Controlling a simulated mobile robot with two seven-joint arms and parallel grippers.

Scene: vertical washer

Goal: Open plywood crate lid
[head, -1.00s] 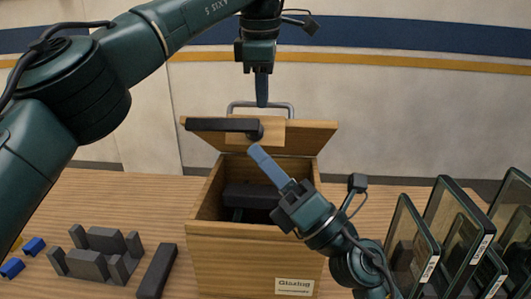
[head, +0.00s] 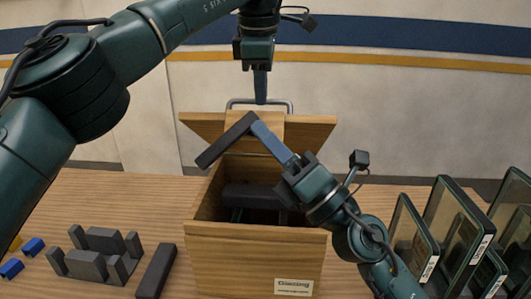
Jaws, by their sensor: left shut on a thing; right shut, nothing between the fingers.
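The plywood crate (head: 245,258) stands on the table with its top open. Its lid (head: 305,129) is raised at the back, leaning back behind the opening, with a metal handle (head: 233,103) at its far edge. My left gripper (head: 261,98) points down at that handle and is shut, apparently on it; the exact grip is hard to see. My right gripper (head: 260,130) is shut and empty above the opening. A dark bar (head: 225,140) lies tilted in front of the lid, its upper end at the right fingertips; whether they touch is unclear. Another dark bar (head: 250,195) is inside the crate.
Framed glass panels (head: 455,225) stand upright in a row at the right. Dark grey blocks (head: 95,255), a long dark bar (head: 156,272) and small blue blocks (head: 12,267) lie left of the crate. A wall (head: 420,110) rises behind the table.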

